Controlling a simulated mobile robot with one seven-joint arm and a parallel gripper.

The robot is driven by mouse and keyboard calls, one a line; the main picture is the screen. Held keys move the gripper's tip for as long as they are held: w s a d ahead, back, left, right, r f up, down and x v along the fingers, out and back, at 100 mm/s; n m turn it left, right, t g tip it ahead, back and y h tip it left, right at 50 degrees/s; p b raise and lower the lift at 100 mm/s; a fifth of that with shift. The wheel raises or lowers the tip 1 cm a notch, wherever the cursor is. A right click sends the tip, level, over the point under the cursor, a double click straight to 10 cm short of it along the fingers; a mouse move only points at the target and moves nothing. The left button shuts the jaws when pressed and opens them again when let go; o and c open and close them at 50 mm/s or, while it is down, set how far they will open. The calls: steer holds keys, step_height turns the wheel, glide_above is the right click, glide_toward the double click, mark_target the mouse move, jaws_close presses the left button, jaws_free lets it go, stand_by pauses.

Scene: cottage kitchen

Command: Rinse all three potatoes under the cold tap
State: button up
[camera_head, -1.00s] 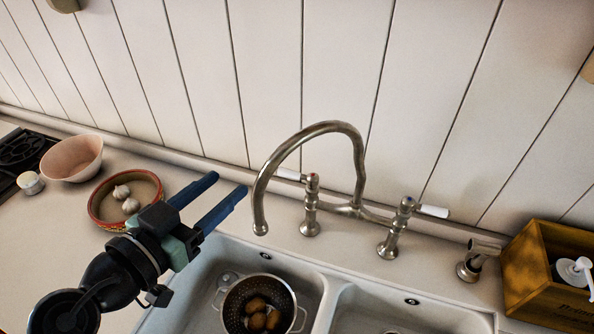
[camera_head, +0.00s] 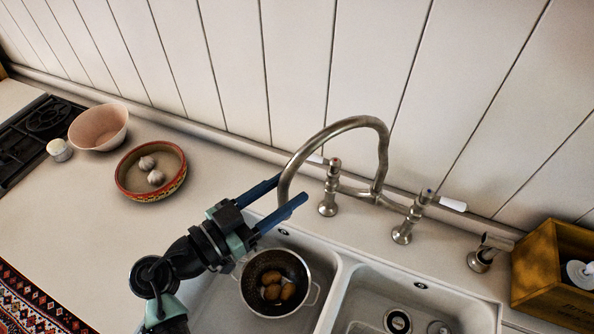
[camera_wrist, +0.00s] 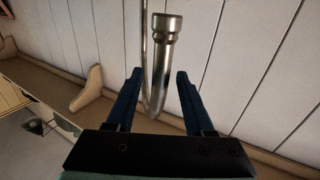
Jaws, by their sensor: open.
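Three brown potatoes (camera_head: 272,291) lie in a metal colander (camera_head: 311,271) in the left basin of the white sink (camera_head: 342,300). The steel tap has an arched spout (camera_head: 343,124) over the left basin; I see no water running. Its right handle (camera_head: 453,205) has a white lever and a blue mark. The left handle (camera_head: 316,159) also has a white lever, partly behind the spout. My gripper (camera_head: 290,190) is open and empty, its blue fingers overlapping the spout's lower end in the head view. In the wrist view the spout (camera_wrist: 165,60) shows between the fingers; contact is unclear.
A wooden box (camera_head: 550,290) stands at the far right. A hob lies far left.

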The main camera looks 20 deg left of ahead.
steer(key=p+x, duration=0.1)
steer(key=x, duration=0.2)
jaws_close()
stand_by(0.4)
stand_by(1.1)
